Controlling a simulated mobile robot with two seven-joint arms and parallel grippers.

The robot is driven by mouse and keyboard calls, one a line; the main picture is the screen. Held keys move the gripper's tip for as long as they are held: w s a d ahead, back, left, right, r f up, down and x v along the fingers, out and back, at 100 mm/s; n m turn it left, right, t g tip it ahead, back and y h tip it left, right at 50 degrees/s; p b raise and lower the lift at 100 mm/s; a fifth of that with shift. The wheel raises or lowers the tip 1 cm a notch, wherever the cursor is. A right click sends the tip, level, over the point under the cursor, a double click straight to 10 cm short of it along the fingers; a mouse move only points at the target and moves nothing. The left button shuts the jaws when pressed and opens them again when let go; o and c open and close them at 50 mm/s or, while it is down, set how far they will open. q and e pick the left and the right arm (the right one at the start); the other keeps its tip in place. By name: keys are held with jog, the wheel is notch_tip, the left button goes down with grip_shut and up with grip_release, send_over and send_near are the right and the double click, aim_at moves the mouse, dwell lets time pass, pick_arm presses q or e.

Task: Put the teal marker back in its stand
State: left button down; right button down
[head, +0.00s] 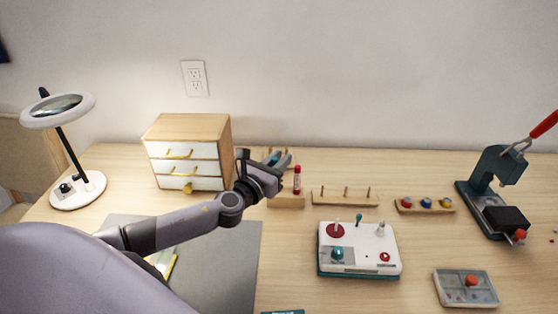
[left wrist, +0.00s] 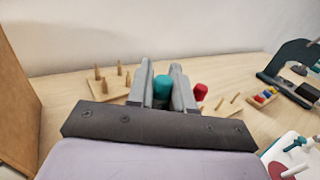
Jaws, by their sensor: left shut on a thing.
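My left gripper (head: 275,168) is shut on the teal marker (left wrist: 163,86), whose teal end shows between the two grey fingers in the left wrist view. In the head view the marker shows as a small teal patch (head: 276,159) at the fingers. The wooden stand (head: 287,201) is a low block just right of and below the gripper. A red marker (head: 297,179) stands upright in it, and its red top (left wrist: 201,90) shows right of the fingers in the left wrist view. The gripper hides part of the stand. I cannot tell whether the teal marker touches it. My right gripper is not in view.
A small drawer cabinet (head: 187,130) stands close left of the gripper. A pegged board (left wrist: 112,88) lies behind it. A peg rack (head: 345,198), a white-topped control box (head: 358,262) and a spool tray (head: 425,206) are to the right. A lamp (head: 77,190) is far left.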

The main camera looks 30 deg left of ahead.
pick_arm(q)
jog(key=shift+f+b, duration=0.85)
jog(key=shift+f, duration=0.2)
dwell(1.4)
jog(key=c, duration=0.9)
grip_release()
jog(key=shift+c, duration=0.2)
jog(key=s, duration=0.7)
jog(key=shift+s, duration=0.1)
